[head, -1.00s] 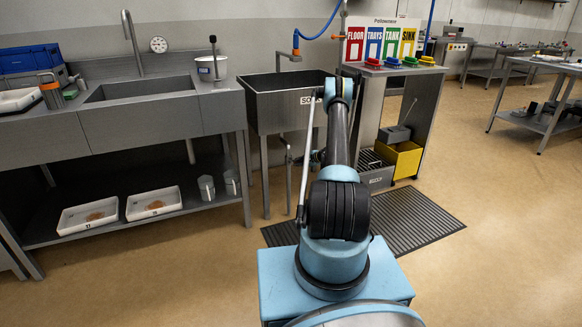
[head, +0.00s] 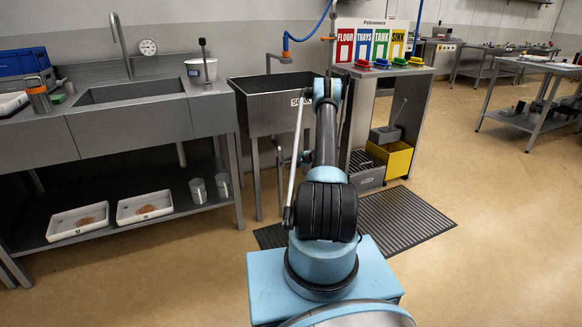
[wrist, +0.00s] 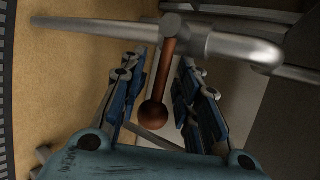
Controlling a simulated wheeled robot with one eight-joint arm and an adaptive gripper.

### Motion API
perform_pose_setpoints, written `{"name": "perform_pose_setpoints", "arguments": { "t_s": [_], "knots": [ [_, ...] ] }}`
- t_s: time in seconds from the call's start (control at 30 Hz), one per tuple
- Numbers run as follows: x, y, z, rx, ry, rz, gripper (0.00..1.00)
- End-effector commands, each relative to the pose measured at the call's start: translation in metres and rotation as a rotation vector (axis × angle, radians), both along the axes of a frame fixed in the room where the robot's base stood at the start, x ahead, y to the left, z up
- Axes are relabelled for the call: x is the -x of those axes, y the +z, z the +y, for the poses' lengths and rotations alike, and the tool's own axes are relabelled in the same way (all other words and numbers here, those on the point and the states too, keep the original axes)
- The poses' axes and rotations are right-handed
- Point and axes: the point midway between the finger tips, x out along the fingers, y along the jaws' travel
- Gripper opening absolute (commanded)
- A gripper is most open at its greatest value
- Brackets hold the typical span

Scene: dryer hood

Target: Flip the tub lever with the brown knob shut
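The tub (head: 270,108) is a grey metal basin on legs, left of my arm in the head view. In the wrist view the lever (wrist: 165,70) is a copper-brown rod hanging from a grey pipe (wrist: 110,34), ending in a round brown knob (wrist: 153,115). My gripper (wrist: 163,62) is open, one finger left of the lever and one right of it. The knob lies between the fingers, nearer the palm than the tips. I see gaps on both sides and no clear contact. In the head view I cannot make out the lever or my gripper clearly.
A sink counter (head: 130,120) stands left of the tub, with white trays (head: 145,205) on its lower shelf. A stand with coloured panels (head: 370,45) and a yellow bin (head: 393,158) are on the right. A dark floor grate (head: 400,220) lies before it. Floor at right is open.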

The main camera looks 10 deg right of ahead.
Motion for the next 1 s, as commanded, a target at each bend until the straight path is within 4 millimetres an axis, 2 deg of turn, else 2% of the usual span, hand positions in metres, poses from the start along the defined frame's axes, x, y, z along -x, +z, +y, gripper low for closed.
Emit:
{"name": "perform_pose_setpoints", "arguments": {
  "t_s": [0.23, 0.7, 1.0],
  "knots": [
    [0.013, 0.010, -0.010, -0.001, 0.000, 0.001, 0.30],
    [0.067, 0.052, -0.056, 0.000, -0.001, 0.001, 0.30],
    [0.078, 0.061, -0.065, 0.001, -0.002, 0.001, 0.30]
  ]
}}
